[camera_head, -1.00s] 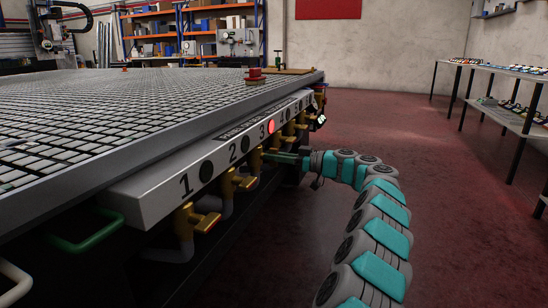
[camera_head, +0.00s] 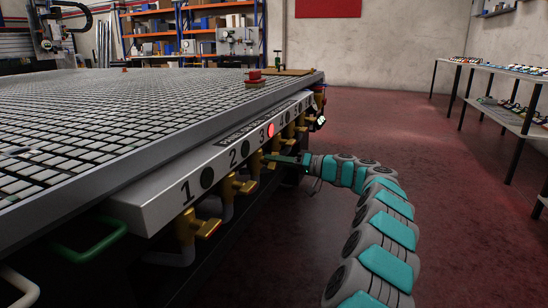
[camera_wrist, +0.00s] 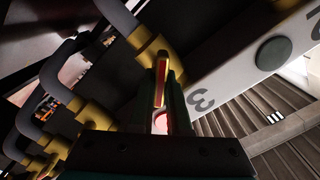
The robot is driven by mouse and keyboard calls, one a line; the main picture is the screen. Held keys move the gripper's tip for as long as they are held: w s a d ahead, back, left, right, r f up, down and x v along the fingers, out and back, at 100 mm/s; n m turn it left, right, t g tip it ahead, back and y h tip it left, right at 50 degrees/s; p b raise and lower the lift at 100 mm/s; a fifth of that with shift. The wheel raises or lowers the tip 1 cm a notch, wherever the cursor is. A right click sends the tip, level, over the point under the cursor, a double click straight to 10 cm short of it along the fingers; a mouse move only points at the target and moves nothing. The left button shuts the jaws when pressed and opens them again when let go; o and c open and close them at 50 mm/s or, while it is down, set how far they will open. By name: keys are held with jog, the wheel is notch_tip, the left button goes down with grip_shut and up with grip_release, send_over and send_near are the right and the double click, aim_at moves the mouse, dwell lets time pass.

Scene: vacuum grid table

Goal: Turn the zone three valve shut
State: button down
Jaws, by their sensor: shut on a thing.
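The zone three valve (camera_head: 255,164) is a brass fitting under the white numbered panel (camera_head: 150,202), below the figure 3 and its red-lit indicator (camera_head: 270,129). In the wrist view its yellow lever with a red stripe (camera_wrist: 160,78) stands between my fingers. My gripper (camera_wrist: 165,95) is shut on this lever. In the head view my gripper (camera_head: 274,158) reaches the valve from the right, with its tip close against the brass. The exact contact is too small to tell there. The lit indicator shows partly between the fingers in the wrist view.
Valve one (camera_head: 200,225) and valve two (camera_head: 236,186) sit nearer along the panel; further valves (camera_head: 290,130) follow beyond. The gridded table (camera_head: 80,130) overhangs them. A green handle (camera_head: 95,238) is at the near left. The red floor to the right is clear up to a shelf bench (camera_head: 490,75).

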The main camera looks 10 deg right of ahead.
jog(key=m+p, duration=0.2)
jog(key=m, duration=0.1)
jog(key=shift+d+r+m, duration=0.1)
jog(key=shift+r+m, duration=0.05)
jog(key=shift+m, duration=0.25)
jog(key=m+p, duration=0.1)
jog(key=m, duration=0.1)
jog(key=m+p, duration=0.2)
jog(key=shift+w+f+m, duration=0.1)
jog(key=shift+f+m, duration=0.1)
jog(key=shift+m, duration=0.1)
jog(key=c, duration=0.9)
grip_release()
jog(key=shift+f, duration=0.15)
jog(key=shift+v, duration=3.9)
